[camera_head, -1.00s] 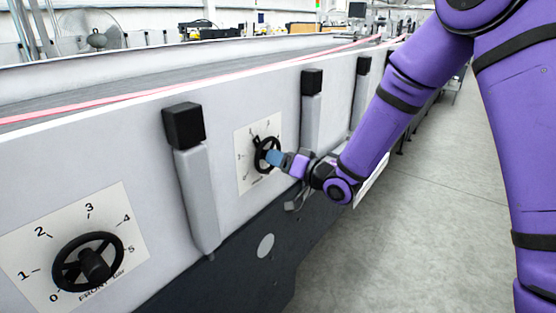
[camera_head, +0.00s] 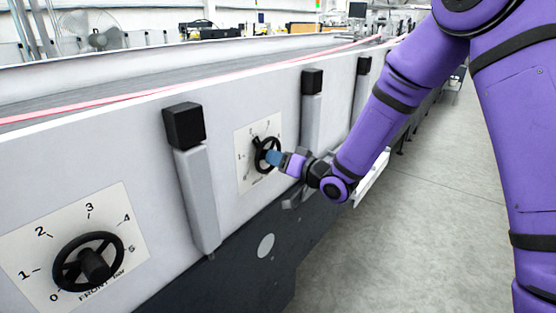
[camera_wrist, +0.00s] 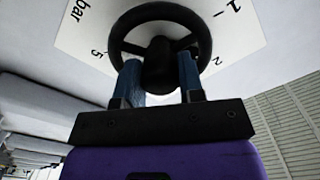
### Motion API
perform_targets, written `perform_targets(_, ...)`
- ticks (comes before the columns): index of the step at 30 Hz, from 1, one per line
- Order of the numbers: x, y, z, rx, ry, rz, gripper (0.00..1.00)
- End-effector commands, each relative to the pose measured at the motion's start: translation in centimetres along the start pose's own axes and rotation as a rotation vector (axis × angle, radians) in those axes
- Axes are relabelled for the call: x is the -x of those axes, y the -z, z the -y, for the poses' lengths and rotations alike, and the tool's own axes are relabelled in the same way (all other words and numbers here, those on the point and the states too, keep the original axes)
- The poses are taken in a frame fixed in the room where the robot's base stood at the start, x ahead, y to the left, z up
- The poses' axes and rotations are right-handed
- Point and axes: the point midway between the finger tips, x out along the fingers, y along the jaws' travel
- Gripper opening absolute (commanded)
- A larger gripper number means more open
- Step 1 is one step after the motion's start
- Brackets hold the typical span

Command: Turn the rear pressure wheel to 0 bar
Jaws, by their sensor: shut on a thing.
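The rear pressure wheel (camera_head: 264,152) is a black handwheel on a white dial plate (camera_head: 245,147) on the machine's side panel. My gripper (camera_head: 274,157) is at this wheel, its blue fingers shut on the wheel's hub. In the wrist view the black wheel (camera_wrist: 160,14) stands in front of the dial plate, and my gripper's (camera_wrist: 160,76) two fingers lie on either side of the hub knob (camera_wrist: 158,62). The marks "1", "2", "5" and "bar" show there. The wheel's pointer setting cannot be read.
The front pressure wheel (camera_head: 95,264) with its 0 to 5 dial is at the lower left. Grey posts with black caps (camera_head: 184,126) stand out from the panel on both sides of the rear dial. The grey floor (camera_head: 440,210) at the right is clear.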

Motion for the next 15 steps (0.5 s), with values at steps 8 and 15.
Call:
perform_targets(8, 0.02, 0.01, -0.04, 0.168, -0.001, 0.001, 0.12)
perform_targets(15, 0.02, 0.0, -0.04, 0.39, -0.001, 0.002, 0.12)
